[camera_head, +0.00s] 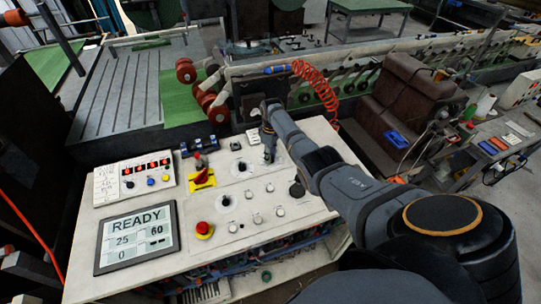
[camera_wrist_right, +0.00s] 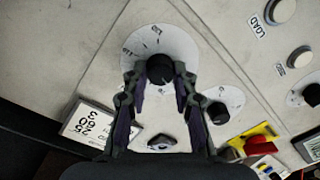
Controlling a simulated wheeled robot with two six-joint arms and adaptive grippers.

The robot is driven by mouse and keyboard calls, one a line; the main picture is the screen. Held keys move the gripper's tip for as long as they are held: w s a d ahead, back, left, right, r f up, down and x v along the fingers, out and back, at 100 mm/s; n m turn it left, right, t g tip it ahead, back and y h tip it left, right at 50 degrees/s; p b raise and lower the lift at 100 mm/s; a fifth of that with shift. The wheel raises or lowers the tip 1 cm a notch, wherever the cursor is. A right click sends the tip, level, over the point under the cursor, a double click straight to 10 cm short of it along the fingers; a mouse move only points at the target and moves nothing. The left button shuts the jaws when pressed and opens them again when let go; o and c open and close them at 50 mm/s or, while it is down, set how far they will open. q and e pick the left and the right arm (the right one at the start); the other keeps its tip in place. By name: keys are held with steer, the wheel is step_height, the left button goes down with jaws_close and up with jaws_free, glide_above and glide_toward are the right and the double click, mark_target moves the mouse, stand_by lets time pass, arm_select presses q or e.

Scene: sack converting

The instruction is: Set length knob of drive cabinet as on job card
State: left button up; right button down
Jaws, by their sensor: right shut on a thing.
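The drive cabinet (camera_head: 240,245) has a pale sloped top with several knobs, buttons and a display (camera_head: 137,238) reading READY, 25, 60 and 0. My right gripper (camera_head: 269,156) is over the far part of this top. In the right wrist view my right gripper (camera_wrist_right: 157,78) is shut on a black knob (camera_wrist_right: 160,66) in the middle of a white round dial (camera_wrist_right: 150,42). The dial's marks are too small to read, and I cannot tell its name. A white card (camera_wrist_right: 88,122) with figures lies beside the left finger. My left gripper is out of view.
A second dial knob (camera_wrist_right: 218,112) sits close by the right finger. A red switch on a yellow plate (camera_head: 202,180) and a red emergency button (camera_head: 204,229) stand up from the top. An orange coiled hose (camera_head: 318,88) hangs behind my arm.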

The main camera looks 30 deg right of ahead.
steer(key=shift+w+r, duration=0.1)
steer(key=shift+r, duration=0.05)
stand_by(0.3)
steer(key=c, duration=1.1)
jaws_free()
steer(key=shift+o, duration=0.2)
steer(key=shift+r, duration=0.25)
step_height(320, 180, up, 11)
steer(key=shift+d+r, duration=0.2)
steer(key=shift+d, duration=0.05)
steer(key=shift+f, duration=0.1)
